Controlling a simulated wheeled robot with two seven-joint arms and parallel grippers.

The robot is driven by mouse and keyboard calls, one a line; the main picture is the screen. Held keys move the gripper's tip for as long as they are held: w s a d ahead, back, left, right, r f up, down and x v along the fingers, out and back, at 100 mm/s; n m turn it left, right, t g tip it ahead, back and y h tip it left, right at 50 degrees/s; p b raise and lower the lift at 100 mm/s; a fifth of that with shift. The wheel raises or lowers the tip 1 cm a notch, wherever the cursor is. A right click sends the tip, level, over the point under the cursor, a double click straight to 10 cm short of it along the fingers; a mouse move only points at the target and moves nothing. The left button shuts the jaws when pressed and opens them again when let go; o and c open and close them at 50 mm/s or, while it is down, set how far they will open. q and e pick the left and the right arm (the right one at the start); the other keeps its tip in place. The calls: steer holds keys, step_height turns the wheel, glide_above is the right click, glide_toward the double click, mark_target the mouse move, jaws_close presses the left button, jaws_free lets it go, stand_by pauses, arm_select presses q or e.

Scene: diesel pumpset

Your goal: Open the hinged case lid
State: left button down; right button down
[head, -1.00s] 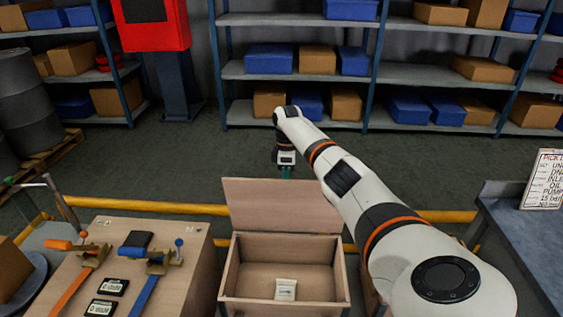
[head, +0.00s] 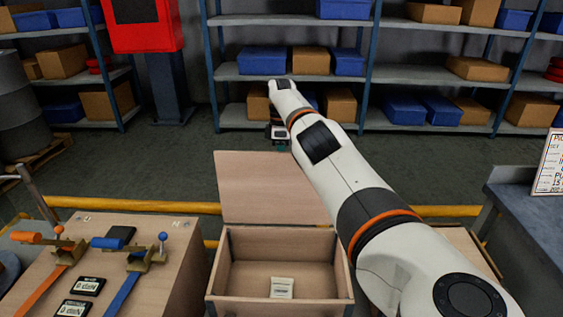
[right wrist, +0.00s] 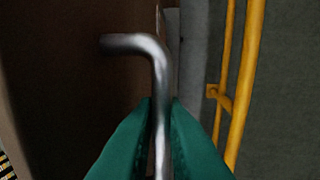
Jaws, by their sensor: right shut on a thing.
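The wooden case (head: 275,305) stands in the lower middle of the head view with its lid (head: 268,188) raised at the back, roughly upright. A small white packet (head: 282,287) lies inside on the case floor. My right gripper (head: 283,148) is beyond the lid's top edge and is mostly hidden there. In the right wrist view its green fingers (right wrist: 161,120) are shut on a bent metal handle (right wrist: 158,60). The brown panel (right wrist: 60,70) beside the handle appears to be the lid. My left gripper is not in view.
A wooden bench (head: 185,262) with orange and blue levers stands left of the case. A yellow rail (head: 130,205) runs behind. A dark table (head: 535,225) is at the right. Shelves (head: 290,72) with bins line the back wall, with open floor before them.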

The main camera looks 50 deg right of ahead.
steer(key=shift+a+f, duration=0.15)
steer(key=shift+f, duration=0.25)
steer(key=c, duration=1.9)
jaws_free()
steer(key=o, duration=0.3)
steer(key=shift+w+f, duration=0.1)
steer(key=shift+f, duration=0.05)
steer(key=shift+o, duration=0.6)
steer(key=shift+w, duration=0.25)
steer(key=shift+s+d+r, duration=0.2)
steer(key=shift+r, duration=0.4)
step_height(320, 180, up, 5)
steer(key=shift+w+r+p, duration=0.1)
steer(key=shift+w+p, duration=0.05)
steer(key=shift+p, duration=0.85)
step_height(320, 180, up, 3)
steer(key=p, duration=0.5)
steer(key=shift+a+r+p, duration=0.1)
steer(key=shift+r+p, duration=0.3)
